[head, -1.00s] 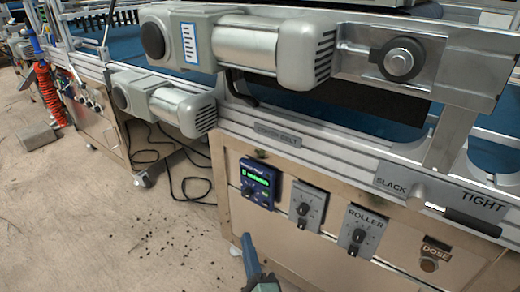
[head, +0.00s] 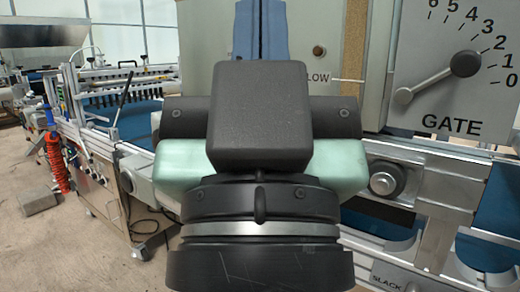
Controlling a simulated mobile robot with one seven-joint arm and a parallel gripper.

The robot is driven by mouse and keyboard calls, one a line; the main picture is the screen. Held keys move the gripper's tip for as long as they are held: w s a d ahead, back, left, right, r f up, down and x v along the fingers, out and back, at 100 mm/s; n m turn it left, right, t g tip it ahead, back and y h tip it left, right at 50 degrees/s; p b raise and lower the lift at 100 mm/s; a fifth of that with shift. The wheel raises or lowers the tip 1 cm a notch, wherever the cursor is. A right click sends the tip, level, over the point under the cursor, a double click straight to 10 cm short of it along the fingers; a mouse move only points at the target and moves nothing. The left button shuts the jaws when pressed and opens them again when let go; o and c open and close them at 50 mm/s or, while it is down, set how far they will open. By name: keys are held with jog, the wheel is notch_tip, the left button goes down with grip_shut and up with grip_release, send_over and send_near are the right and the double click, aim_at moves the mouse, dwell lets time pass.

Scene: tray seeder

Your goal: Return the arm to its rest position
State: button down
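My gripper (head: 261,30) is raised in the middle of the head view, close to the camera and seen from behind. The black wrist block and pale green body hide the finger roots. No held object shows.
The grey gate panel (head: 455,65) with its dial and lever stands at the upper right, behind my arm. A tensioner knob (head: 386,180) is below it. Red coiled hose (head: 56,160) hangs at the left. Bare floor (head: 75,265) lies at lower left.

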notch_tip(320, 180, up, 36)
jog(key=p, duration=3.3)
jog(key=shift+p, duration=0.35)
jog(key=shift+w+f, duration=0.1)
